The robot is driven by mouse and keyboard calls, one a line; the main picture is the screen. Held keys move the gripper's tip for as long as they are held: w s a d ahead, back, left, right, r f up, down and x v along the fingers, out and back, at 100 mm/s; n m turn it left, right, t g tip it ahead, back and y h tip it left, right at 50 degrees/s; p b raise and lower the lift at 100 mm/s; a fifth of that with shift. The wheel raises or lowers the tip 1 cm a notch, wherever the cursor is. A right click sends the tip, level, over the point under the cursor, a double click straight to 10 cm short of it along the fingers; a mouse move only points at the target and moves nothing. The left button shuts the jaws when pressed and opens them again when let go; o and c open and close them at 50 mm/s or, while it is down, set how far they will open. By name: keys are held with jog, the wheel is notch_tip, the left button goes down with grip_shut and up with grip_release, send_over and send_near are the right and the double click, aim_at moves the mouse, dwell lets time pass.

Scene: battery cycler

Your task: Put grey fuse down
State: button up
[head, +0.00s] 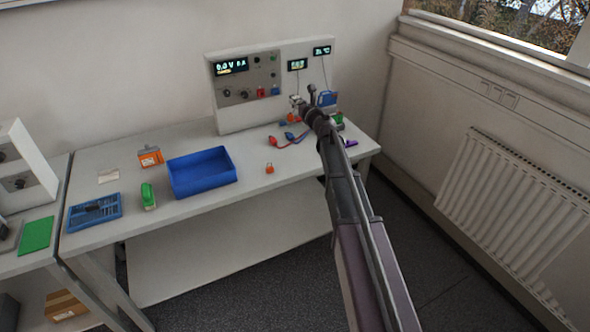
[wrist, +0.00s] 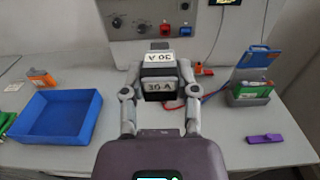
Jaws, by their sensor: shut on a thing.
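In the wrist view a dark grey fuse (wrist: 158,70) with white "30 A" labels sits between the two fingers of my gripper (wrist: 158,84). The fingers are shut on its sides. It appears held up in front of the cycler's face, above the bench. In the head view my gripper (head: 301,106) is at the right part of the bench, in front of the battery cycler (head: 240,100). The fuse is too small there to tell apart from the fingers. My gripper and the fuse hide part of the cycler and bench behind them.
A holder with a green-topped block (wrist: 250,91) and a purple piece (wrist: 264,138) are at right. Red and blue leads (head: 284,140) lie near the cycler. A blue bin (head: 202,186), an orange box (head: 150,157) and a small orange piece (head: 269,168) stand leftward. The front bench is fairly clear.

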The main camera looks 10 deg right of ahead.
jog(key=shift+s, duration=0.2)
jog(key=shift+s+f+b, duration=0.1)
jog(key=shift+f+b, duration=0.6)
jog(key=s+d+f+b, duration=0.2)
jog(key=s+f+b, duration=0.1)
jog(key=f+b, duration=0.5)
jog(key=s+d+f+b, duration=0.2)
jog(key=s+f+b, duration=0.2)
jog(key=f+b, duration=0.5)
jog(key=s+d+f+b, duration=0.3)
jog(key=s+f+b, duration=0.1)
jog(key=f+b, duration=0.5)
jog(key=shift+s, duration=0.25)
jog(key=shift+w+a, duration=0.1)
jog(key=a+x, duration=0.1)
jog(key=x, duration=0.3)
jog(key=b+x, duration=0.1)
jog(key=x, duration=0.3)
jog(key=a+f+x, duration=0.1)
jog(key=x, duration=0.4)
jog(key=shift+s+a+f, duration=0.15)
jog(key=shift+s+a, duration=0.15)
jog(key=shift+s, duration=0.15)
